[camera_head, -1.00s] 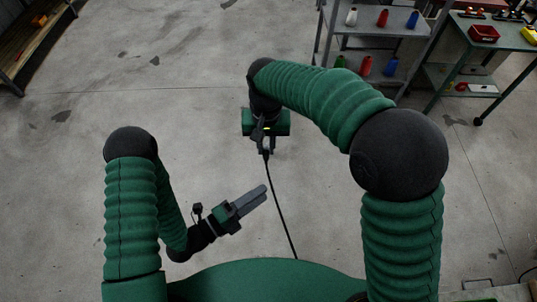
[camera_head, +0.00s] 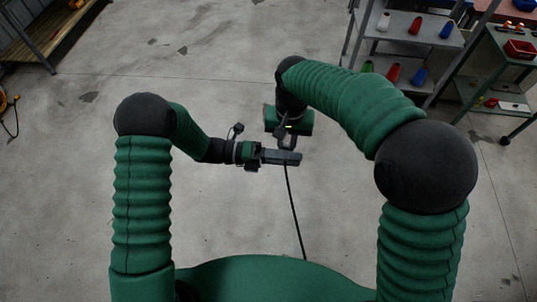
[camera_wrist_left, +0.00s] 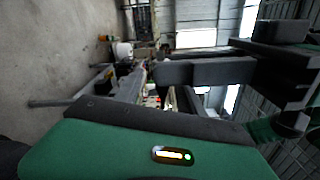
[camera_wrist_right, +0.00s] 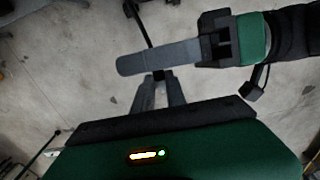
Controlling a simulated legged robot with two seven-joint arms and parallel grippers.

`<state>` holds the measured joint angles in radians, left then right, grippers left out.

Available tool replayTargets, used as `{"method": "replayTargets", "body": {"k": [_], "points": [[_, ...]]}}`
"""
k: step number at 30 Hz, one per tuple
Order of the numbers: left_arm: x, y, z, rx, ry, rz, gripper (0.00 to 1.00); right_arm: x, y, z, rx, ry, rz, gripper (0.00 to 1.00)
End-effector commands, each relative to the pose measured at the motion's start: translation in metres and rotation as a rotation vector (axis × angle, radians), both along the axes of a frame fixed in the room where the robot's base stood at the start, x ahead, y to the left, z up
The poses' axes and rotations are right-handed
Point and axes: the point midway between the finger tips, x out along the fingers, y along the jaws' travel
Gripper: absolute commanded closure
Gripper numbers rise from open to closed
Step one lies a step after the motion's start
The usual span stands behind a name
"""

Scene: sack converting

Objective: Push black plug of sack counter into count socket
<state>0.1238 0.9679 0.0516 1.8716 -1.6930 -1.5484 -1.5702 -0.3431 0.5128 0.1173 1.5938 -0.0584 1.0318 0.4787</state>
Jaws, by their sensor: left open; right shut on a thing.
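My right gripper (camera_head: 287,142) points down in the middle of the head view. In the right wrist view its fingers (camera_wrist_right: 157,92) are shut on the black plug (camera_wrist_right: 159,75), a small dark piece mostly hidden at their tips. A black cable (camera_head: 294,210) hangs from it towards my base and also shows in the right wrist view (camera_wrist_right: 138,22). My left gripper (camera_head: 281,157) is open and sideways, its grey fingers reaching right, close to the plug and cable; contact cannot be told. I cannot make out the sack counter or the count socket.
A grey shelf (camera_head: 408,27) with coloured cones stands at the back right. Beside it is a bench (camera_head: 512,48) with a red bin (camera_head: 520,49). A wooden-topped rack (camera_head: 50,30) is at the far left. The concrete floor around my arms is clear.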

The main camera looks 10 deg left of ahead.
Motion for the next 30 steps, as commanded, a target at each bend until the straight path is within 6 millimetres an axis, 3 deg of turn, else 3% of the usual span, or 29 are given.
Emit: {"method": "replayTargets", "body": {"k": [5,13,24,28,29,30], "points": [[-0.001,-0.019,0.000,-0.001,0.000,0.000,0.54,0.002,0.001,0.002,0.003,-0.008,0.000,1.00],[0.000,-0.022,0.000,-0.001,0.000,0.001,0.54,0.002,0.001,0.002,0.003,-0.008,0.000,1.00],[0.000,-0.022,0.000,0.000,0.000,0.001,1.00,0.002,0.001,0.002,0.003,-0.008,0.000,1.00],[0.000,-0.022,0.000,0.000,0.000,0.001,1.00,0.002,0.001,0.002,0.003,-0.008,0.000,1.00],[0.000,-0.022,0.000,0.000,0.000,0.001,1.00,0.002,0.001,0.002,0.003,-0.008,0.000,0.81],[0.000,-0.022,0.000,0.000,0.000,0.001,1.00,0.002,0.001,0.002,0.003,-0.008,0.000,0.76]]}}
